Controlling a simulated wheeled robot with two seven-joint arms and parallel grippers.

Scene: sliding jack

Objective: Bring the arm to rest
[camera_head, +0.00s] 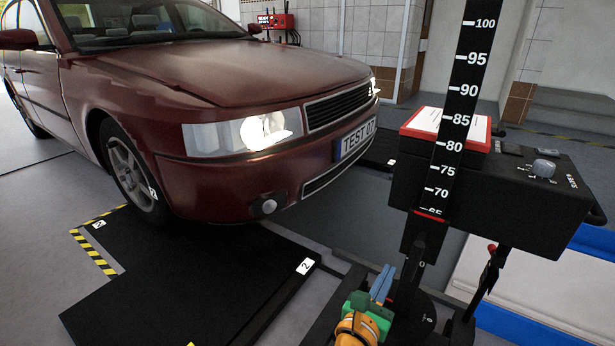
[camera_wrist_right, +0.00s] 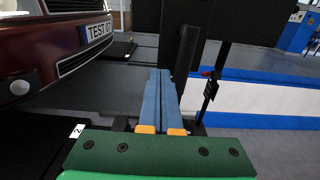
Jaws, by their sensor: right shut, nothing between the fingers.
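My right gripper (camera_head: 382,284) shows at the bottom of the head view, with a green body, orange parts and blue fingers. In the right wrist view its two blue fingers (camera_wrist_right: 159,98) lie side by side, shut, with nothing between them. The gripper is just left of the base of the black scale column (camera_head: 456,110) and low in front of it. I cannot tell whether it touches the column. My left gripper is not in view.
A dark red car (camera_head: 220,110) stands at the left by black floor plates (camera_head: 190,270). A black box (camera_head: 490,190) with knobs and a red-framed panel (camera_head: 448,127) is attached by the column. A blue-edged white platform (camera_head: 520,285) lies at the right.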

